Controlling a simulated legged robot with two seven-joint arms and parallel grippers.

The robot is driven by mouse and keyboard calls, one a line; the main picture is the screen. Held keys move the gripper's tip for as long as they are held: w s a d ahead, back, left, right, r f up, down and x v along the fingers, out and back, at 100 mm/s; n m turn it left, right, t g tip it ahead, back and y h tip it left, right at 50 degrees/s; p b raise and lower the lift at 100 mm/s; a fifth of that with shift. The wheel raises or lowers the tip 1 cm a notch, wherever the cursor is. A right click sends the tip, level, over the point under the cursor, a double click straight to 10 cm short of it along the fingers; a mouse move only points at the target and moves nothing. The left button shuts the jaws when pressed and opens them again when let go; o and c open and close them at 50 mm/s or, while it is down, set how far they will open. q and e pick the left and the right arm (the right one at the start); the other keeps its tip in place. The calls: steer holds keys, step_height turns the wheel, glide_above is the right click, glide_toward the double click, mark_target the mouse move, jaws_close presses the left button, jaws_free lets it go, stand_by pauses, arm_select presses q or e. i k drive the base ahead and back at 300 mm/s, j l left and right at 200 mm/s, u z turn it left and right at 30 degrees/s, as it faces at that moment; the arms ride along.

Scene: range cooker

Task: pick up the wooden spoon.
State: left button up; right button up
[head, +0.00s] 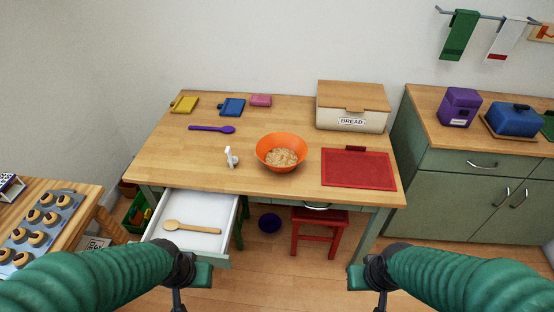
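The wooden spoon (192,227) is light brown and lies in the open white drawer (200,205) at the left of the table's front. Its bowl end points left and its handle points right. My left gripper (178,303) is low in the head view, below and in front of the drawer, apart from the spoon. My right gripper (381,303) is low at the right, in front of the table and far from the spoon. The fingers of both grippers are partly cut off by the bottom edge, so their opening is unclear.
On the wooden table (200,150) are an orange bowl (281,152), purple spoon (211,128), red board (358,168) and bread box (352,107). A red stool (319,217) stands under it. A side table (85,205) with a muffin tray (38,231) is at left.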

mark_target(170, 224)
steer(key=i+l+u, duration=0.3)
steer(key=i, duration=0.25)
steer(key=i+l+u, duration=0.25)
steer(key=i+l, duration=0.15)
steer(key=i, duration=0.15)
